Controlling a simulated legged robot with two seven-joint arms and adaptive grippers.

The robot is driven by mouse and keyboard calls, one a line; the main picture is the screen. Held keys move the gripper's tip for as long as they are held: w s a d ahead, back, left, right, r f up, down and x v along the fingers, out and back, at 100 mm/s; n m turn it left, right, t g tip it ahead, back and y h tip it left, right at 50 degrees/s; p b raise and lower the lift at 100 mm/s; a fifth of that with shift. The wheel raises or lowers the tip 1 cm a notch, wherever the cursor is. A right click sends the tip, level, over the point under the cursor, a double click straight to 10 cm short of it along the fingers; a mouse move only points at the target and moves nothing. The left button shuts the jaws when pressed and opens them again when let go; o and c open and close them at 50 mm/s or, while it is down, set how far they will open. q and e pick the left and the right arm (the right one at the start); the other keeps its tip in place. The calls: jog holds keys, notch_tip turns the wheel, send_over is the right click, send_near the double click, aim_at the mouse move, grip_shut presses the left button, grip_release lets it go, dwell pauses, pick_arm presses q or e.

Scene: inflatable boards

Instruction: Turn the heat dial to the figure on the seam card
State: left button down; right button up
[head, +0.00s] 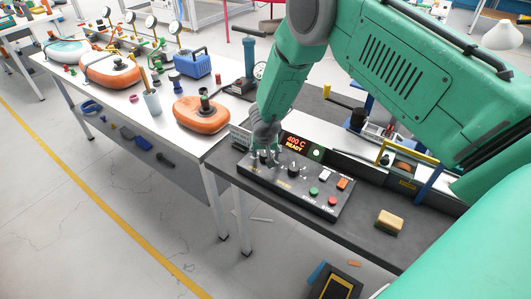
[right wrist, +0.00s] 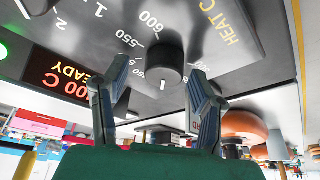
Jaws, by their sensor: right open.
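The heat dial (right wrist: 165,60) is a dark round knob on a grey control panel (head: 318,193). In the right wrist view, "HEAT C" and the figures 550 and 600 are printed around it, and a white mark shows on its near edge. My right gripper (right wrist: 158,76) is open, with one finger on each side of the dial; contact is not clear. In the head view my right gripper (head: 265,146) is over the panel's left end and hides part of it. The red display (head: 295,143) reads "400 C READY". I cannot identify the seam card with certainty.
A small grey card or plate (head: 240,136) stands at the panel's left edge, its text unreadable. Green and red buttons sit on the panel's right. An orange inflatable (head: 201,114) lies on the white table to the left.

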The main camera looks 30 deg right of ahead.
jog(key=shift+a+f, duration=0.1)
jog(key=shift+f, duration=0.05)
pick_arm(q)
jog(key=shift+a, duration=0.35)
pick_arm(e)
jog(key=shift+w+a, duration=0.1)
jog(key=shift+a, duration=0.05)
jog(key=c, duration=1.1)
pick_arm(q)
jog(key=shift+s+d, duration=0.1)
jog(key=shift+d, duration=0.05)
pick_arm(e)
jog(key=shift+c, duration=0.2)
